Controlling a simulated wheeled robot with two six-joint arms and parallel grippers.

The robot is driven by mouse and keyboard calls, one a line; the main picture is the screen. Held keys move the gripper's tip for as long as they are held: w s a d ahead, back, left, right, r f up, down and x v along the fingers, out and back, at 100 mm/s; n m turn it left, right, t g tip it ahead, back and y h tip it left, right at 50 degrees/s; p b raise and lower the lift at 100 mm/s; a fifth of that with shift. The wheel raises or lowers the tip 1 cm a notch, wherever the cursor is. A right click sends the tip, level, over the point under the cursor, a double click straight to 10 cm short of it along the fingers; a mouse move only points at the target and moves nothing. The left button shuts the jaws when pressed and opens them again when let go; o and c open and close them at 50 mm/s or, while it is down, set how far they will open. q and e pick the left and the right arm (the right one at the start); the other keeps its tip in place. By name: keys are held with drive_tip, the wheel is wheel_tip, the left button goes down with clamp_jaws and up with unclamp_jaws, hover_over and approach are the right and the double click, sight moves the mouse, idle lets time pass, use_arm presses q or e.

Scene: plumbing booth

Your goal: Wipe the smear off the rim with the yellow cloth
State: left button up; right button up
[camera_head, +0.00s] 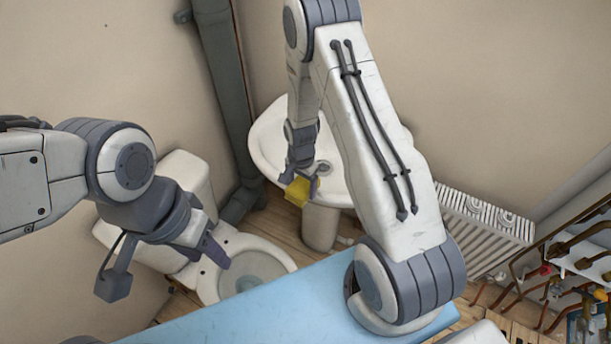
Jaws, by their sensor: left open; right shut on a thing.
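My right gripper (301,178) is shut on the yellow cloth (298,192), which hangs at the front edge of the white washbasin (267,142). I cannot tell whether the cloth touches the basin's rim. My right arm hides much of the basin's right side. My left gripper (163,266) is open and empty, over the left side of the white toilet (278,258), with its fingers spread wide. I cannot make out a smear on the basin or toilet rim; parts of both are hidden by my arms.
A blue surface (245,312) lies in front. A grey pipe (222,75) runs down the corner behind the toilet and basin. A white radiator (478,232) stands at right, near a rack of copper pipes (575,262). Some wooden floor (291,240) shows near the basin's pedestal (320,228).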

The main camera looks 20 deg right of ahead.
sight(300, 186)
wheel_tip(300, 186, up, 3)
drive_tip(key=shift+f+p, duration=0.2)
drive_tip(key=shift+p, duration=0.55)
drive_tip(key=shift+a+r+p, duration=0.3)
drive_tip(key=shift+r+p, duration=0.3)
drive_tip(key=shift+r, duration=0.15)
drive_tip(key=shift+d+r+p, duration=0.1)
drive_tip(key=shift+r+p, duration=1.45)
drive_tip(key=shift+r, duration=0.45)
drive_tip(key=shift+f, duration=0.1)
